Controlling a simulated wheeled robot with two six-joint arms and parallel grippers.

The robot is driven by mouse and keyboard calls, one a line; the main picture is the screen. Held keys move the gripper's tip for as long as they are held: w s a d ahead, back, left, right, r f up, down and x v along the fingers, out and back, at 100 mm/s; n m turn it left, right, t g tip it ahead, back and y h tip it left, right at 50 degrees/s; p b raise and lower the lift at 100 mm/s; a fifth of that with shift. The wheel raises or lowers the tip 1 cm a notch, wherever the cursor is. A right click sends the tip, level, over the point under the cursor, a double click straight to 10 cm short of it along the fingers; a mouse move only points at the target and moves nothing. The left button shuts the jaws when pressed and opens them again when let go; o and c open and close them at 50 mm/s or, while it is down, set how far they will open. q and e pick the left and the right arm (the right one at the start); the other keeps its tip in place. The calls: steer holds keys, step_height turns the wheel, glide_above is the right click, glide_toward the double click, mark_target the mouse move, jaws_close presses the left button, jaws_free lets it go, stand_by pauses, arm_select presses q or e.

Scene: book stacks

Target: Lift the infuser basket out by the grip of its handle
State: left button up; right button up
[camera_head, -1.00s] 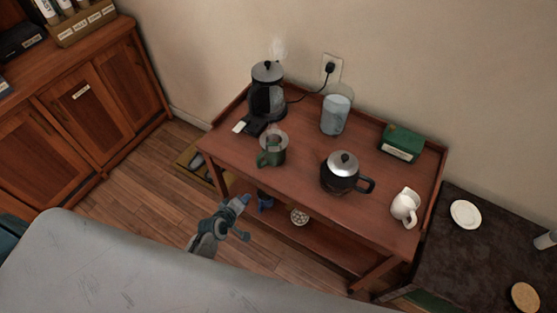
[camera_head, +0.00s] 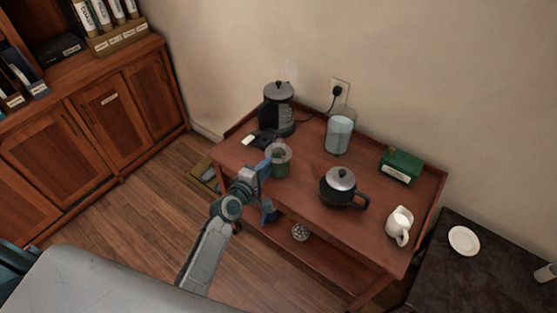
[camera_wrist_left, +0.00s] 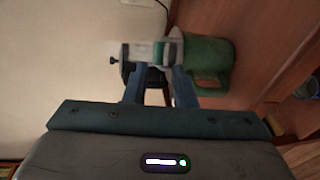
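The green mug (camera_head: 280,166) stands near the front left of the wooden cart top, with a greyish see-through rim part above it. In the left wrist view the mug (camera_wrist_left: 208,60) shows with its handle, just right of the fingers. My left gripper (camera_head: 264,170) is at the mug's left side in the head view. In the wrist view its two blue fingers (camera_wrist_left: 158,82) stand apart. A blurred pale piece with a green end (camera_wrist_left: 150,52) lies across beyond them; I cannot tell whether it is the infuser's handle. The basket is not clearly visible. My right gripper is out of view.
A pale canister (camera_head: 339,134), black teapot (camera_head: 341,187), green box (camera_head: 401,165) and white pitcher (camera_head: 399,226) stand to the right. A plate (camera_head: 463,240) lies on the dark table at right.

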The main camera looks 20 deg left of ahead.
mark_target(277, 156)
arm_select(q)
steer(key=x, duration=0.7)
steer(key=shift+p, duration=0.3)
steer(key=shift+w, duration=0.15)
jaws_close()
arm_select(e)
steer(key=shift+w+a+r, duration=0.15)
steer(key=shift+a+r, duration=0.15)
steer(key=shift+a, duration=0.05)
